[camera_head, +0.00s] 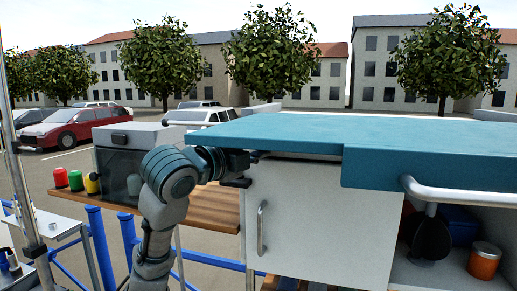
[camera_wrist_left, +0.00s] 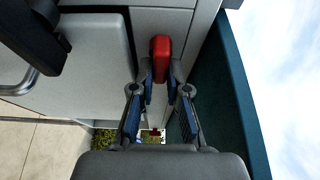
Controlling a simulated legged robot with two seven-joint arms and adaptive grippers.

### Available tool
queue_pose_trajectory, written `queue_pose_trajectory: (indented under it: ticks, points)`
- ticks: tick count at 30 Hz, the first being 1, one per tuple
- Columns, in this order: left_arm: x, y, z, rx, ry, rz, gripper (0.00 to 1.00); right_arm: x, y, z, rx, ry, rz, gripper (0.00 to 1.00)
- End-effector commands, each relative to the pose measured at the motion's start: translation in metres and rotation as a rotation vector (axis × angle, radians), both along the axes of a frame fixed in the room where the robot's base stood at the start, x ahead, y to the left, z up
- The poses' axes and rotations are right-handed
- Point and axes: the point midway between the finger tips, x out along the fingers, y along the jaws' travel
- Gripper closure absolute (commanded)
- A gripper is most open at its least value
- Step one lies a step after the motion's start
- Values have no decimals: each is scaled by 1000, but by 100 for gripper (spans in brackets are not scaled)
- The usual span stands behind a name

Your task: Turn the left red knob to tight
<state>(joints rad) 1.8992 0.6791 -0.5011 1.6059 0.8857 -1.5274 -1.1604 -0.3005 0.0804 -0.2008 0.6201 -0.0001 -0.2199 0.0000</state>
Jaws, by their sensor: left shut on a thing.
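A red knob (camera_wrist_left: 161,46) stands out from a pale panel in the left wrist view, upright in the picture. My left gripper (camera_wrist_left: 160,72) has its two fingers on either side of the knob's lower end and is shut on it. In the head view my left gripper (camera_head: 240,168) is at the upper left corner of the white cabinet, just under the teal top. The knob is hidden there. My right gripper is not in view.
The teal countertop (camera_head: 300,131) overhangs close above my left wrist. The white cabinet door (camera_head: 315,210) has a metal handle (camera_head: 262,228). A grey box (camera_head: 120,163) and several coloured cans stand on a wooden shelf at left. An open compartment at right holds an orange jar (camera_head: 484,262).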

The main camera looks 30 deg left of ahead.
Motion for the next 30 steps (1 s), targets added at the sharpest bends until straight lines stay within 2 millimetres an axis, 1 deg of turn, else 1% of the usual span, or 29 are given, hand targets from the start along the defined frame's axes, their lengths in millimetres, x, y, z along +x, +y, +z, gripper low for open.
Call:
queue_pose_trajectory:
  ticks: [1,15,16,17,18,19,30]
  points:
    - [2,0,-5,11,16,1,100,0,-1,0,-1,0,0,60]
    - [3,-1,-6,25,21,0,100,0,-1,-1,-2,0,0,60]
    - [3,-1,-6,25,21,0,83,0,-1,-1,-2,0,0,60]
    - [3,-1,-6,25,22,0,76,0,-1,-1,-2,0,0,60]
    - [3,-1,-6,25,21,0,66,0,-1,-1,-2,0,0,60]
    - [3,-1,-6,24,20,0,60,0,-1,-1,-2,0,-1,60]
    - [0,0,-2,21,12,1,60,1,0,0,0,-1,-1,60]
